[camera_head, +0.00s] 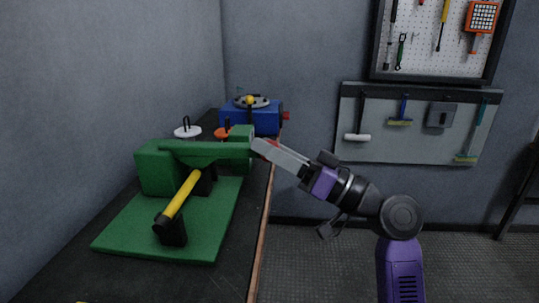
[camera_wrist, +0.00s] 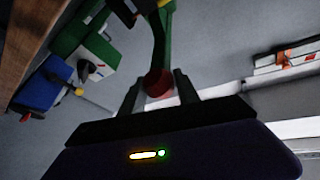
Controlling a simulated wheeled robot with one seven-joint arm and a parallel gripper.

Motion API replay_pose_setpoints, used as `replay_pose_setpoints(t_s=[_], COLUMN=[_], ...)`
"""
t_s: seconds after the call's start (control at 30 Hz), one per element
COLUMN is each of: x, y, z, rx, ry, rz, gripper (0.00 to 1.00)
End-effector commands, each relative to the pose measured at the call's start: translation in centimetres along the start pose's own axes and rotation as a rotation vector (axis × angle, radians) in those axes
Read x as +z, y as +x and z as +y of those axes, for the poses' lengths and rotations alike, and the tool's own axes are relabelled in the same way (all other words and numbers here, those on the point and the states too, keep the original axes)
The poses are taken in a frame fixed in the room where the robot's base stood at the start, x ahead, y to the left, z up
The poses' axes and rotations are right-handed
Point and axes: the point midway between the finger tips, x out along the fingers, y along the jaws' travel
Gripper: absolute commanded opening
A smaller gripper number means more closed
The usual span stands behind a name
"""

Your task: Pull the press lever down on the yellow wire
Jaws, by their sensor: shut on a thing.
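The green press (camera_head: 160,168) stands on a green base plate (camera_head: 120,232) on the bench. Its green lever (camera_head: 205,151) reaches about level to the right and ends in a red knob. The yellow wire (camera_head: 178,200) is a thick rod with a dark end, lying slanted across black supports (camera_head: 173,233) under and in front of the lever. My gripper (camera_head: 264,149) is at the lever's right end, shut on the red knob. In the wrist view the red knob (camera_wrist: 157,83) sits between my two fingers. The wire's far end is partly hidden by the lever and press.
A blue machine (camera_head: 262,118) with a round top stands behind the press. A white-topped part (camera_head: 187,132) and an orange part (camera_head: 222,133) stand between them. The bench's right edge (camera_head: 262,225) runs beside my arm. Tool boards hang on the back wall; the floor at right is clear.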

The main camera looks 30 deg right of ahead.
Motion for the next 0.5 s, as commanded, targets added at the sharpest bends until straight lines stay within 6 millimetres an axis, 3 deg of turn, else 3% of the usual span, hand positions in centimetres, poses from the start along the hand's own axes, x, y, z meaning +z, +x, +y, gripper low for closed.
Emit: replay_pose_setpoints(t_s=[0.03,0.5], x=[0.91,1.42], y=[-0.36,-0.40], z=[0.53,0.74], rx=[0.009,0.011], ry=[-0.002,0.005], rz=[-0.013,-0.020], gripper=[0.00,0.00])
